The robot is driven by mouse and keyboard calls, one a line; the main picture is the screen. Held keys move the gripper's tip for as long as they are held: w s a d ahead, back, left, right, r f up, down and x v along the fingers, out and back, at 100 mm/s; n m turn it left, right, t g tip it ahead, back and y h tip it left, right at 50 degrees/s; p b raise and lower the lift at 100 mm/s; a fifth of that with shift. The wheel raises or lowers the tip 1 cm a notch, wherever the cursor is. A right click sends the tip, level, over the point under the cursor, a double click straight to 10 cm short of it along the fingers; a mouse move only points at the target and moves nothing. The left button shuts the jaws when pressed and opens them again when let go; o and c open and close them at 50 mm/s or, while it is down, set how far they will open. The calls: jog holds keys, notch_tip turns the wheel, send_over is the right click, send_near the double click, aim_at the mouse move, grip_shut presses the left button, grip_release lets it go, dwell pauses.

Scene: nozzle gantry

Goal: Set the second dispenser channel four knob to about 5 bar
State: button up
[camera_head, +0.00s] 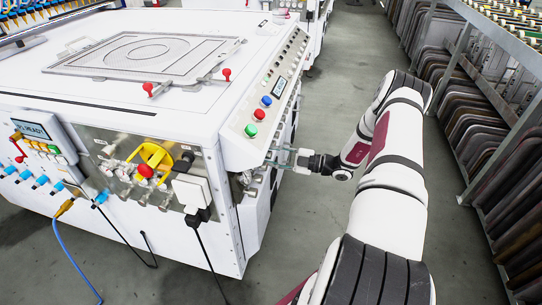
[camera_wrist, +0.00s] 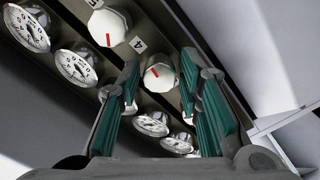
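In the wrist view my gripper (camera_wrist: 163,72) is open, its two teal-padded fingers apart. A white knob with a red pointer line (camera_wrist: 158,75) shows between the fingertips; contact cannot be made out. A label "4" (camera_wrist: 138,44) sits up and left of it, and another white knob with a red line (camera_wrist: 108,27) lies beyond the label. Which knob the label belongs to is unclear. Round gauges (camera_wrist: 76,66) run beside the knobs; their readings are too small to tell. In the head view my gripper (camera_head: 284,157) is at the machine's right side, under the control panel, and the knobs are hidden.
The white machine (camera_head: 190,100) carries a sloped panel with green, red and blue buttons (camera_head: 258,114) just above my gripper. Cables hang from its front. A rack of dark boards (camera_head: 480,130) stands to the right, with clear floor (camera_head: 335,80) between.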

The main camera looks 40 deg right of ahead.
jog(key=v, duration=1.1)
jog(key=shift+s, duration=0.15)
jog(key=shift+d, duration=0.15)
